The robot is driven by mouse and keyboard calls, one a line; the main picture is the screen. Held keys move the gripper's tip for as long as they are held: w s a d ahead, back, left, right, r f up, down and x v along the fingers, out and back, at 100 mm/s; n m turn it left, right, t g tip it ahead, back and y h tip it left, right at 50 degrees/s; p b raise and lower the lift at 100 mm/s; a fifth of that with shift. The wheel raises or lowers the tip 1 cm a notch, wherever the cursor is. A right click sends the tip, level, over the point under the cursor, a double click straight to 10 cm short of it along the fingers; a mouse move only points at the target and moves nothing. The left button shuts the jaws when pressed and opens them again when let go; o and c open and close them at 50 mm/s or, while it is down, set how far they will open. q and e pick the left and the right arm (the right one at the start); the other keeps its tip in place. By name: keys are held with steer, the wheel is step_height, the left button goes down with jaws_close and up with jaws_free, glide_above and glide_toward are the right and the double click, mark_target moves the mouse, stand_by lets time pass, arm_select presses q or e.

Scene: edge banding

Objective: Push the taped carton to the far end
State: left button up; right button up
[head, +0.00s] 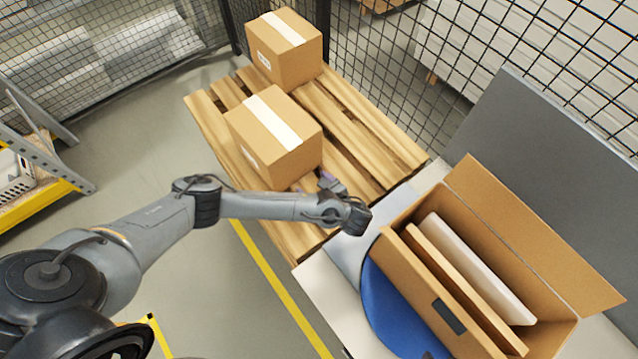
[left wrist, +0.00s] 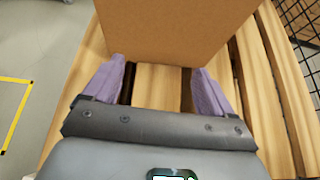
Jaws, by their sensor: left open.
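A closed brown carton with a white tape strip (head: 274,138) stands on the near half of a wooden pallet (head: 377,143). A second taped carton (head: 284,48) stands behind it at the pallet's far end, with a gap between the two. My left gripper (head: 330,184) is at the near side of the nearer carton, low over the pallet slats. In the left wrist view its purple fingers (left wrist: 158,68) are apart with nothing between them. The nearer carton's plain face (left wrist: 170,30) rises just beyond the fingertips; whether they touch it I cannot tell. My right gripper is not in view.
An open carton (head: 440,307) holding flat panels stands at the right on a work surface, beside a blue round disc (head: 385,313). Black mesh fencing (head: 392,50) runs behind the pallet. A shelf rack (head: 40,165) stands at the left; the floor between is clear.

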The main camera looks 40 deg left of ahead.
mark_target(298, 174)
arm_select(q)
steer(key=a+f+b, duration=0.2)
steer(key=w+a+f+b, duration=0.1)
steer(key=a+f+b, duration=0.1)
steer(key=f+b, duration=0.1)
steer(key=shift+w+a, duration=0.1)
steer(key=shift+a, duration=0.1)
steer(key=shift+w+a+f, duration=0.1)
steer(key=shift+w+a, duration=0.05)
steer(key=shift+a, duration=0.3)
steer(key=shift+w+a+f, duration=0.1)
steer(key=shift+w+a, duration=0.05)
steer(key=shift+a, duration=0.3)
steer(key=shift+a+f, duration=0.2)
steer(key=shift+a, duration=0.05)
steer(key=shift+w+a, duration=0.1)
steer(key=shift+a, duration=0.1)
steer(key=a, duration=0.2)
steer(key=w+a, duration=0.1)
steer(key=a, duration=0.2)
steer(key=w+a, duration=0.1)
steer(key=a, duration=0.1)
steer(key=shift+a+p, duration=0.3)
steer(key=shift+w+a, duration=0.35)
steer(key=shift+a, duration=0.55)
